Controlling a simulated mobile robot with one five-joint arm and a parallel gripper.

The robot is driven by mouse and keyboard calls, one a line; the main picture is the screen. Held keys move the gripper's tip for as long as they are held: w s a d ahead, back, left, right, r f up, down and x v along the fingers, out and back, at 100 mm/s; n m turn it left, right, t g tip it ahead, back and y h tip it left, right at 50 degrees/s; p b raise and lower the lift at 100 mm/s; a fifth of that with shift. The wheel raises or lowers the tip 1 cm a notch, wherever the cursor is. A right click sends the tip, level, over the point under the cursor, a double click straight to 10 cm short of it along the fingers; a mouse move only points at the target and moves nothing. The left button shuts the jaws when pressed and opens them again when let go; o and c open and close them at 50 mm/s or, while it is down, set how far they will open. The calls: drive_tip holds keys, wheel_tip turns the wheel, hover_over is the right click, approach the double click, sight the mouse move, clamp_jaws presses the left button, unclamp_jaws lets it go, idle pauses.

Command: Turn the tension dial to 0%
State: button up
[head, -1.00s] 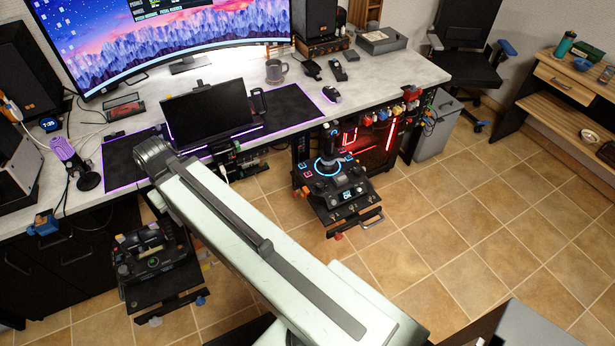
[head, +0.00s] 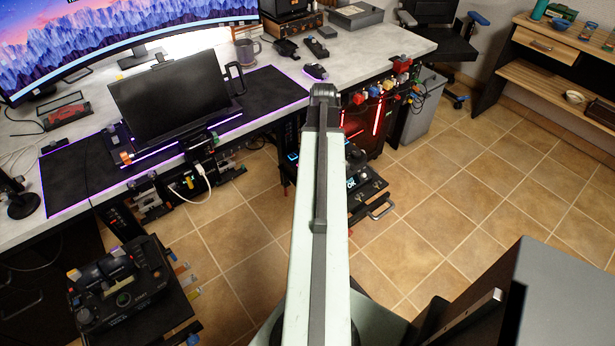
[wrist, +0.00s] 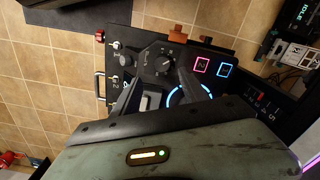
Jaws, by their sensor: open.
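A black round dial (wrist: 163,65) with white marks sits on a dark control panel (wrist: 118,68) in the wrist view. I cannot read its label or setting, so I cannot tell for sure that it is the tension dial. My gripper (wrist: 157,79) is open, its dark fingers reaching towards the panel on either side of the dial. I cannot tell whether they touch it. In the head view, my arm covers much of the same panel (head: 366,192), and the dial and gripper are hidden.
Glowing red and blue squares and a blue ring (wrist: 190,96) lie beside the dial. In the head view, a desk (head: 375,45) stands behind the panel. Another control unit (head: 120,292) is at the lower left. Tiled floor (head: 470,170) is clear on the right.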

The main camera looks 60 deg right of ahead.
drive_tip(key=f+b, duration=0.8)
drive_tip(key=shift+w, duration=0.25)
drive_tip(key=shift+r, duration=0.15)
drive_tip(key=shift+c, duration=0.3)
